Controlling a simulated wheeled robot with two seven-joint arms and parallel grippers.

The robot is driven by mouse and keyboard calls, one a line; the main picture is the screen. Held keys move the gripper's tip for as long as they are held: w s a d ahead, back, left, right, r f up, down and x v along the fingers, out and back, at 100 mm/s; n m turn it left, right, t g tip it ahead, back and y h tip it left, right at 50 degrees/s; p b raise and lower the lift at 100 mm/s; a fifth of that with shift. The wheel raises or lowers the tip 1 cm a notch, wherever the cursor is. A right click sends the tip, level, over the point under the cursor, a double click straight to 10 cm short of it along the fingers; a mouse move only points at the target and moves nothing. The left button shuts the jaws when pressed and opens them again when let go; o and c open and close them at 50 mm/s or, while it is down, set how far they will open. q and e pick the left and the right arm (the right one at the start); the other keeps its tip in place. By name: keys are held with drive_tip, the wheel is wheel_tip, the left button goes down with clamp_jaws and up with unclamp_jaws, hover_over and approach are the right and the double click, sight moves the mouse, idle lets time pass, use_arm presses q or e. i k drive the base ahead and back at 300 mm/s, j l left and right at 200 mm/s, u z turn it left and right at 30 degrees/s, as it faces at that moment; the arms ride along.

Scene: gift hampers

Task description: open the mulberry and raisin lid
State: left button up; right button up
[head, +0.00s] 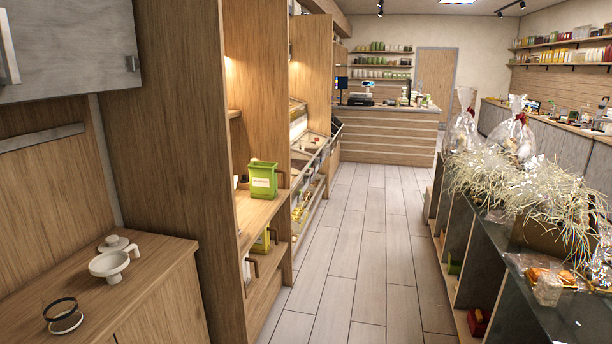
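Neither of my grippers is in view. Along the left wall, past the wooden shelf unit, a row of slanted bins with clear, pale-edged lids (312,160) is seen from the side at a distance. Their contents and labels are too small to read, so I cannot tell which one holds mulberry and raisin. Part of the row is hidden behind the shelf's side panel.
A green labelled container (263,181) stands on the near shelf. A wooden counter (95,290) at left holds a white cup-like piece (115,264). At right, a dark table (575,318) carries straw and wrapped hampers. The tiled aisle (350,250) between is clear.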

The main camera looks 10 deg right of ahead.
sight(296, 182)
drive_tip(key=i+l+z, duration=0.2)
drive_tip(key=i, duration=0.2)
drive_tip(key=i+l+z, duration=0.2)
drive_tip(key=i, duration=0.15)
drive_tip(key=i+z, duration=0.4)
drive_tip(key=i, duration=2.95)
